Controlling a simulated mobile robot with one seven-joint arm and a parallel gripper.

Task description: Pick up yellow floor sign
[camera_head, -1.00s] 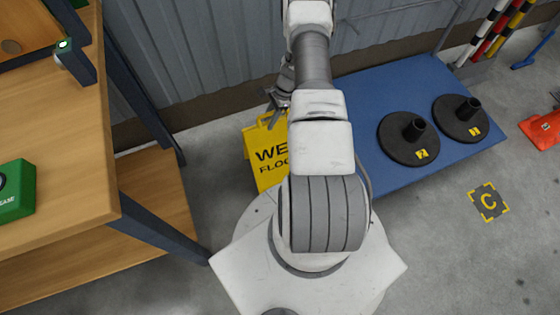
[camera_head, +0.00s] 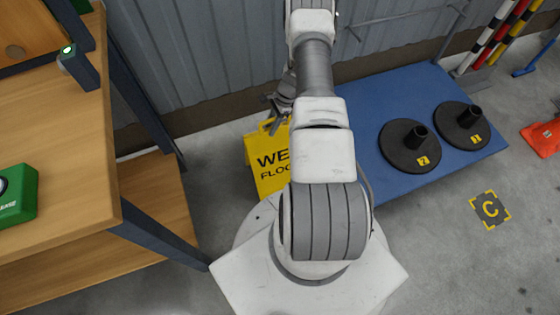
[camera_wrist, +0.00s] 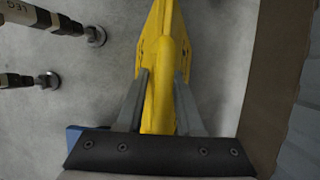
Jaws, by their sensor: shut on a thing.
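The yellow floor sign (camera_head: 268,165) stands on the grey floor beside the blue platform in the head view, with black lettering on its face. My arm hides its right part. My gripper (camera_head: 280,103) is at the sign's top edge. In the wrist view, the yellow sign (camera_wrist: 165,60) runs up the middle of the picture, and my gripper's two fingers (camera_wrist: 160,100) lie on either side of it, shut on it. I cannot tell whether the sign's feet touch the floor.
A wooden workbench (camera_head: 60,150) with dark legs and a lower shelf stands at left. A low blue platform (camera_head: 350,110) at right carries two black round bases (camera_head: 410,146). A corrugated wall (camera_head: 220,60) is close behind.

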